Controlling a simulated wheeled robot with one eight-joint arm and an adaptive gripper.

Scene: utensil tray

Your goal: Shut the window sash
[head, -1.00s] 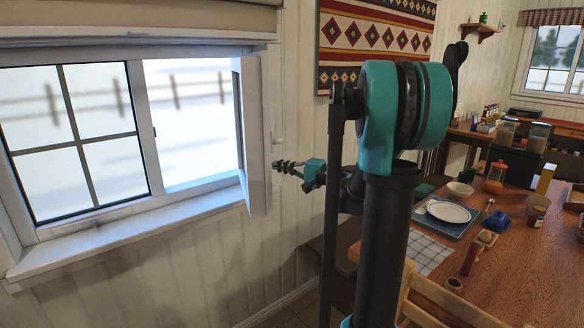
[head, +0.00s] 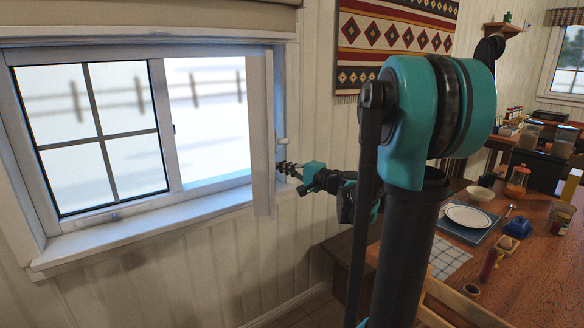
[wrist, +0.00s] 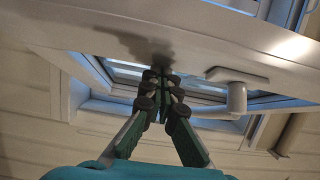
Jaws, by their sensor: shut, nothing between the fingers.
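The white window sash (head: 262,140) stands swung out into the room, seen nearly edge-on at the right of the window opening in the head view. Its handle (head: 282,142) sticks out on its right side; in the wrist view the white handle (wrist: 237,97) hangs right of my fingers. My gripper (head: 281,167) is shut and empty, just right of the sash and below the handle. In the wrist view my closed fingertips (wrist: 161,75) reach up to the sash's white face (wrist: 110,35), at a dark shadow; whether they touch it I cannot tell.
The window frame (head: 171,130) has a gridded pane on its left and a clear opening on its right. A sill (head: 140,228) runs below. A wooden table (head: 520,265) with dishes stands right of my arm, with a chair (head: 450,305) before it.

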